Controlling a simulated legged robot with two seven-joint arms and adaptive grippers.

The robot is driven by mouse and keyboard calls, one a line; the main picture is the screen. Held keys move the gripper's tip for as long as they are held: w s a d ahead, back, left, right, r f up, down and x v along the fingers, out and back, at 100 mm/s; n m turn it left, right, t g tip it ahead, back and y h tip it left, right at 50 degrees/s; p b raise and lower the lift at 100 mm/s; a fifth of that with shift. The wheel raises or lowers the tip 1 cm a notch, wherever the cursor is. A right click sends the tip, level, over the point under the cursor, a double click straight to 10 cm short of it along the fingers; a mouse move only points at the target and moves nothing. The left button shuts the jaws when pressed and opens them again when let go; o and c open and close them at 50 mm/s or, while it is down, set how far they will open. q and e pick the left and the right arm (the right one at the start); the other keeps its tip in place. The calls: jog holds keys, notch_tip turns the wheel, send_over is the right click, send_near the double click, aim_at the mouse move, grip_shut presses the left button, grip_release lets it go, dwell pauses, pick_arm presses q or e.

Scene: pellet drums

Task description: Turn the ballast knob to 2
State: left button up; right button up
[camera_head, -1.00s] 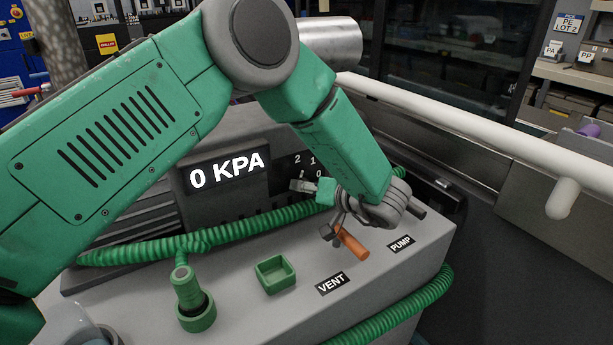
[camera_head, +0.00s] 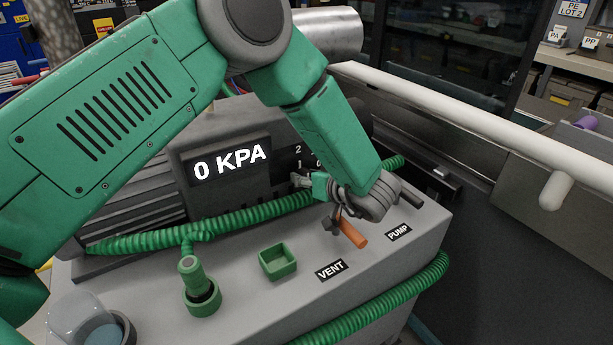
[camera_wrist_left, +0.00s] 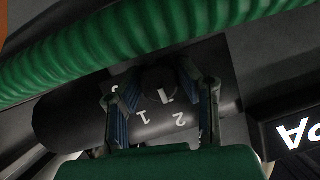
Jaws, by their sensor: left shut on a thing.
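The dark round ballast knob (camera_wrist_left: 158,84) shows in the left wrist view with a white pointer mark on its face. In the head view my left gripper (camera_head: 303,181) is at the dark dial panel under my forearm, and hides the knob. My right gripper is not in view.
A pressure display (camera_head: 229,162) reads 0 KPA. A green ribbed hose (camera_head: 215,223) passes close to the gripper. An orange-handled lever (camera_head: 352,233), a green square cup (camera_head: 277,262) and a green plug (camera_head: 198,287) stand on the grey console. A white rail (camera_head: 450,118) runs behind.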

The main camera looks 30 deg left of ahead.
pick_arm(q)
jog(key=shift+f, duration=0.2)
jog(key=o, duration=1.1)
jog(key=shift+w, duration=0.2)
jog(key=shift+s+d+r, duration=0.2)
jog(key=shift+s, duration=0.05)
jog(key=v, duration=1.1)
jog(key=shift+w+d, duration=0.1)
jog(key=shift+d, duration=0.05)
jog(key=shift+f, duration=0.1)
